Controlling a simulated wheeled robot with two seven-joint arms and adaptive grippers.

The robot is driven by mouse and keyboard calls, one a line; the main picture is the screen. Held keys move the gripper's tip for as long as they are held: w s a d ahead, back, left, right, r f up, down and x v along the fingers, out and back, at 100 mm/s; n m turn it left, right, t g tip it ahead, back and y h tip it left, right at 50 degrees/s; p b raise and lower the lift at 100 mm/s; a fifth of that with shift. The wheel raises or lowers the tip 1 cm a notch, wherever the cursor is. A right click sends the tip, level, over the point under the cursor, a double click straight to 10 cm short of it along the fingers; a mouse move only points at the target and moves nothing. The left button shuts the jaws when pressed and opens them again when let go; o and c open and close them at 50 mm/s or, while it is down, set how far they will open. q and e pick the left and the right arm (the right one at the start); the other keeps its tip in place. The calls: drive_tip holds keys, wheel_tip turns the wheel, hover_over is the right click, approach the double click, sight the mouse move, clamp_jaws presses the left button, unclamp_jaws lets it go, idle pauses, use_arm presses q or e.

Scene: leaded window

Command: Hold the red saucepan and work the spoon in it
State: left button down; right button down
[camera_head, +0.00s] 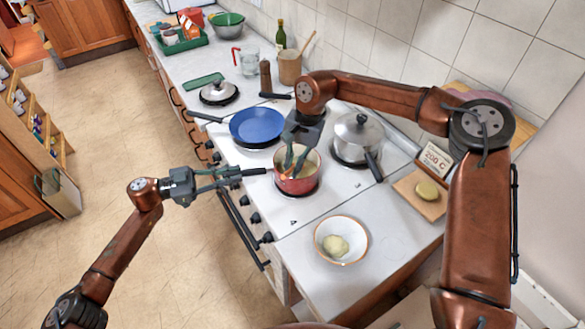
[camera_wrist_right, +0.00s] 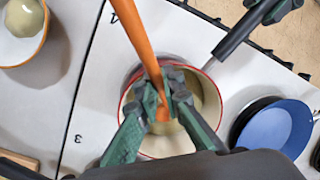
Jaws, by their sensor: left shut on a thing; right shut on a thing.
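The red saucepan (camera_head: 308,184) stands on the front part of the white stovetop, and its cream inside shows in the right wrist view (camera_wrist_right: 208,98). Its dark handle (camera_head: 254,171) points left. My left gripper (camera_head: 238,174) is shut on that handle from the front side of the stove. My right gripper (camera_head: 292,167) is above the pan, pointing down. In the right wrist view its green fingers (camera_wrist_right: 165,100) are shut on the orange-brown spoon (camera_wrist_right: 138,42), which slants down into the pan. The spoon's lower end is partly hidden by the fingers.
A blue frying pan (camera_head: 257,124) sits behind the saucepan, and a lidded steel pot (camera_head: 358,138) stands to its right. A white bowl (camera_head: 341,240) with a pale lump is nearer me. A board (camera_head: 421,195) lies at right. Stove knobs line the front edge.

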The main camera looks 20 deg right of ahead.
sight(293, 167)
drive_tip(key=shift+s+d+f, duration=0.1)
drive_tip(key=shift+s+f, duration=0.35)
drive_tip(key=shift+f, duration=0.15)
drive_tip(key=shift+w+a+v, duration=0.1)
drive_tip(key=shift+a+v, duration=0.1)
drive_tip(key=shift+v, duration=0.6)
drive_tip(key=shift+w+a+v, duration=0.1)
drive_tip(key=shift+a+v, duration=0.05)
drive_tip(key=shift+v, duration=0.6)
drive_tip(key=shift+a+v, duration=0.2)
drive_tip(key=shift+v, duration=0.6)
drive_tip(key=shift+a+v, duration=0.25)
drive_tip(key=shift+v, duration=0.95)
drive_tip(key=shift+a+v, duration=0.3)
drive_tip(key=shift+v, duration=0.95)
drive_tip(key=shift+a+v, duration=0.25)
drive_tip(key=shift+v, duration=0.95)
drive_tip(key=shift+s+a+r, duration=0.1)
drive_tip(key=shift+s+r, duration=0.05)
drive_tip(key=shift+r, duration=0.05)
wheel_tip(293, 167, down, 11)
drive_tip(key=w+a+m, duration=0.1)
drive_tip(key=w+m, duration=0.1)
drive_tip(key=m, duration=0.3)
drive_tip(key=shift+w+a+r+m+t+y, duration=0.2)
drive_tip(key=shift+w+m+t+y, duration=0.1)
drive_tip(key=shift+m+y, duration=0.1)
drive_tip(key=shift+w+d, duration=0.55)
drive_tip(key=shift+d, duration=0.3)
